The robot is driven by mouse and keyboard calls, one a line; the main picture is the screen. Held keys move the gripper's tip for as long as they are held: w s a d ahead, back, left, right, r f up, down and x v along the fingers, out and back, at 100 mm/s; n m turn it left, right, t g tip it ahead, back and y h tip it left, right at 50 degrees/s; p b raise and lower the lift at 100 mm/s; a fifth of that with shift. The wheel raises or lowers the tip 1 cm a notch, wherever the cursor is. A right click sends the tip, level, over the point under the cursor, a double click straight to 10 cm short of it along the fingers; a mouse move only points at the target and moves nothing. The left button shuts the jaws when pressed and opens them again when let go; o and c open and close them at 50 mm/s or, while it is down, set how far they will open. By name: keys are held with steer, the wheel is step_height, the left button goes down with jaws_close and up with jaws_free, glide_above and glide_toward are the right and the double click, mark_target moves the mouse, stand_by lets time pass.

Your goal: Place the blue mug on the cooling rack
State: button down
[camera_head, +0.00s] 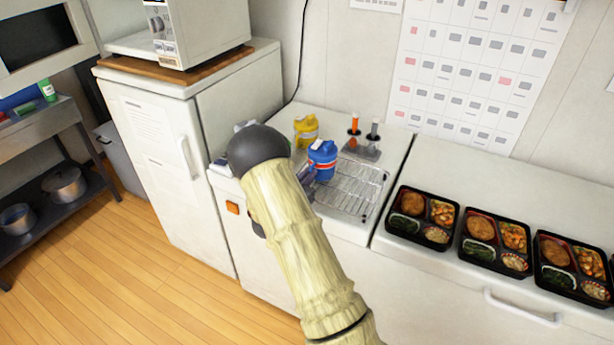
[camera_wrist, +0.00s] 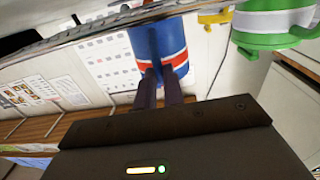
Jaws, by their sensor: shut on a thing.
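The blue mug (camera_head: 322,161), with a red and white band, is by the back left end of the wire cooling rack (camera_head: 362,192) in the head view. My gripper (camera_head: 310,174) comes at it from the front left, partly hidden behind my arm. In the wrist view the two dark fingers (camera_wrist: 160,78) are shut on the blue mug (camera_wrist: 158,42), with its striped band just beyond their tips. I cannot tell whether the mug's base touches the rack or hangs just above it.
A yellow mug (camera_head: 305,131) stands behind the blue mug. A small stand with orange and grey handled items (camera_head: 362,148) is behind the rack. A green and white object (camera_wrist: 272,26) is close on the right in the wrist view. Bento trays (camera_head: 423,217) line the right counter. Most of the rack is bare.

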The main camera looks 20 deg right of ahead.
steer(key=c, duration=1.9)
jaws_free()
steer(key=shift+f, duration=0.15)
steer(key=shift+c, duration=0.2)
steer(key=o, duration=0.4)
steer(key=shift+r, duration=0.2)
steer(key=b+v, duration=0.2)
steer(key=v, duration=1)
